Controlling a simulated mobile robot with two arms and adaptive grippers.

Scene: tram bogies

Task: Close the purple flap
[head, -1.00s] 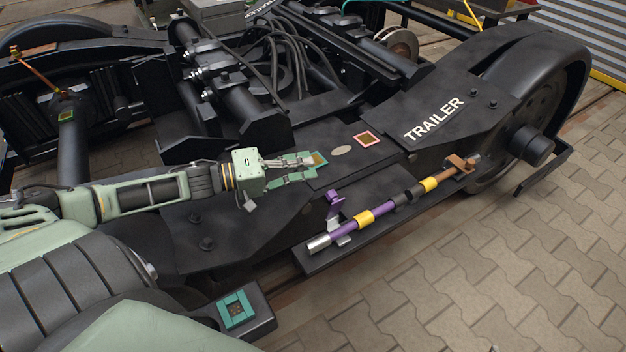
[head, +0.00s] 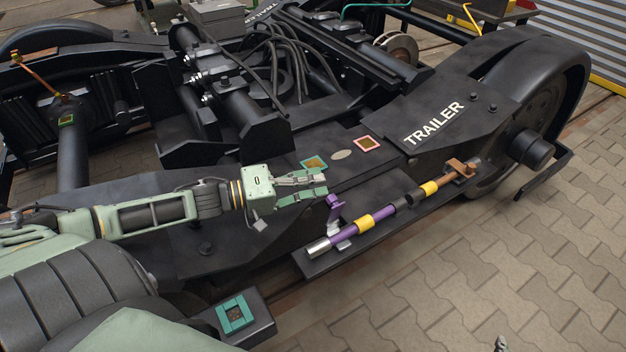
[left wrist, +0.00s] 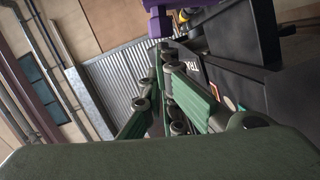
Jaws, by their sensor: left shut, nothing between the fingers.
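The purple flap (head: 334,208) stands up from its grey mount beside the purple rod (head: 352,229) in the head view. It also shows in the left wrist view (left wrist: 160,18), at the top. My left gripper (head: 326,184) is shut and empty. Its fingertips are just above and behind the flap in the head view; I cannot tell whether they touch it. The shut fingers also show in the left wrist view (left wrist: 163,58), pointing towards the flap. A small grey-green tip (head: 500,344) at the bottom edge of the head view may be my right gripper; its fingers are mostly hidden.
The rod has yellow and black bands and lies along a black ledge (head: 318,262) on the bogie's side. An orange-brown bracket (head: 460,167) is at its far end. Coloured square markers (head: 367,144) lie on the bogie top. The paving at the right is clear.

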